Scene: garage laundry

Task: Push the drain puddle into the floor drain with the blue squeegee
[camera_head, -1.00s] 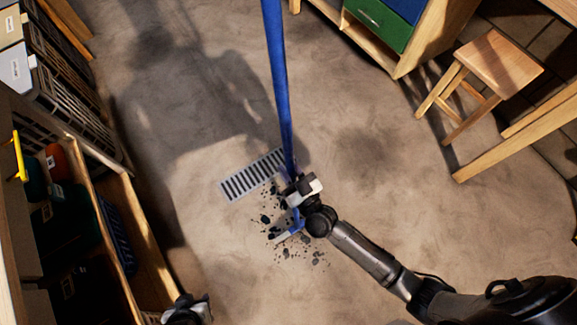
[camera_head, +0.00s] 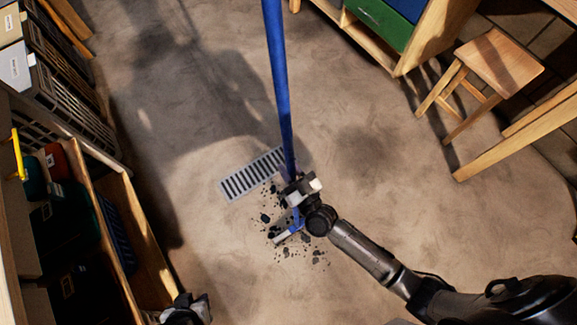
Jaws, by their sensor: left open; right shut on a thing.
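The blue squeegee (camera_head: 279,85) stands nearly upright, its long handle running up past the top of the head view. My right gripper (camera_head: 300,188) is shut on the handle low down, near the squeegee head (camera_head: 289,233). The head is partly hidden by the gripper and rests at the floor among dark pieces. The drain puddle (camera_head: 313,258) shows as scattered dark bits and specks around the head, just below the drain. The floor drain (camera_head: 250,174) is a grey slotted grate left of the gripper. My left gripper (camera_head: 187,308) is open and empty at the bottom edge.
A wooden shelf unit (camera_head: 158,255) with bins lines the left side. A wooden stool (camera_head: 492,65) and table legs stand at the right. A cabinet with a green drawer (camera_head: 381,21) is at the top.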

